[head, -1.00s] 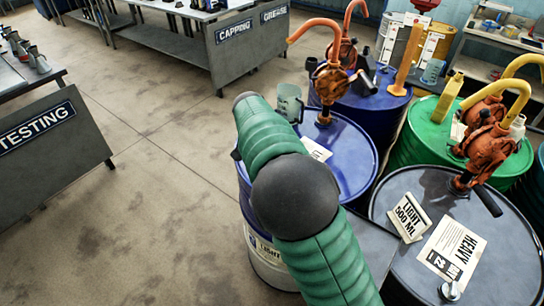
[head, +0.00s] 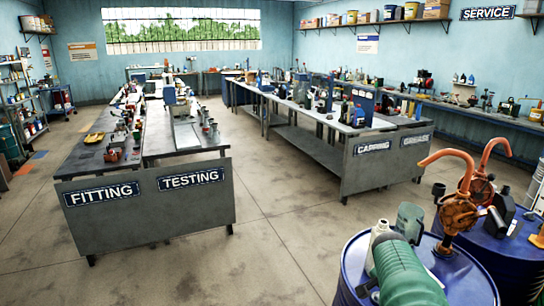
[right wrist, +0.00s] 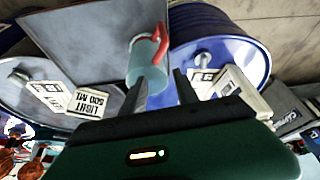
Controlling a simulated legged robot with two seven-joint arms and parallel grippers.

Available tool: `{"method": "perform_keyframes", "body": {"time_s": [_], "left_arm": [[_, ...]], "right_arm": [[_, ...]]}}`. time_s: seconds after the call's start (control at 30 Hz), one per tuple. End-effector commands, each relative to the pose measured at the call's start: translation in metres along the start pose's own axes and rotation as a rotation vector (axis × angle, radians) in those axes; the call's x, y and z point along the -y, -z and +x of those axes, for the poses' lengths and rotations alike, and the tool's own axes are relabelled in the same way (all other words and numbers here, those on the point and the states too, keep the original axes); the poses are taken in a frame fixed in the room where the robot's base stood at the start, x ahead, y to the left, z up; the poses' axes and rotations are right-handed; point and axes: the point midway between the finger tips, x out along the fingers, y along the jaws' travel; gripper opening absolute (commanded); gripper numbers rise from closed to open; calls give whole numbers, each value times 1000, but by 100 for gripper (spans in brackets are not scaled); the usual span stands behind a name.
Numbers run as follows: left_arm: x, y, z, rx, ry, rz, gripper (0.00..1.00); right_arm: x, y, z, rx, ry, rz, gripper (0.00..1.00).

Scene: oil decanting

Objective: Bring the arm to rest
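My right gripper (right wrist: 170,88) shows two dark fingers apart in the right wrist view, with no object clearly held between them. A translucent cup (right wrist: 146,58) with a red curved part beside it lies beyond the left finger; whether they touch I cannot tell. My left gripper is not in view.
An orange hand pump (head: 460,212) stands on the blue drum, with another drum (head: 510,240) behind it. The fitting and testing bench (head: 145,205) is at left, the capping and grease bench (head: 375,168) at centre right. Open floor (head: 270,235) lies between.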

Motion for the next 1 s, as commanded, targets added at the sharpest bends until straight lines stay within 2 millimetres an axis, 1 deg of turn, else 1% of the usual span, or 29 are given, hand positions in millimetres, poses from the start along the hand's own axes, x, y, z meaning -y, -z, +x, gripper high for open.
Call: {"method": "perform_keyframes", "body": {"time_s": [0.17, 0.27, 0.37, 0.47, 0.57, 0.6, 0.67, 0.7, 0.8, 0.9, 1.0], "left_arm": [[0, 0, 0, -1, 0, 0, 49], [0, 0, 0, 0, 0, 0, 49], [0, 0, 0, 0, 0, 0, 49], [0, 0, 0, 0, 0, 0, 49], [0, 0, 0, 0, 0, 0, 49], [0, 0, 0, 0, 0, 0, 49], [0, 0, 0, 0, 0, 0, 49], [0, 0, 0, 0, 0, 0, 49], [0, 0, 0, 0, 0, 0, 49], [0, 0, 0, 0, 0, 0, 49], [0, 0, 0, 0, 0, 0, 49]], "right_arm": [[-12, -18, 8, 46, 24, -73, 36], [-19, -33, 13, 75, 44, -132, 36], [-28, -52, 18, 108, 69, -204, 36], [-40, -77, 20, 139, 106, -300, 36], [-55, -108, 21, 166, 154, -424, 36], [-62, -123, 20, 174, 177, -483, 36], [-74, -146, 19, 181, 211, -580, 36], [-82, -162, 18, 181, 236, -650, 36], [-106, -200, 14, 169, 288, -828, 36], [-124, -225, 13, 149, 318, -959, 36], [-130, -232, 13, 142, 326, -1004, 36]]}}
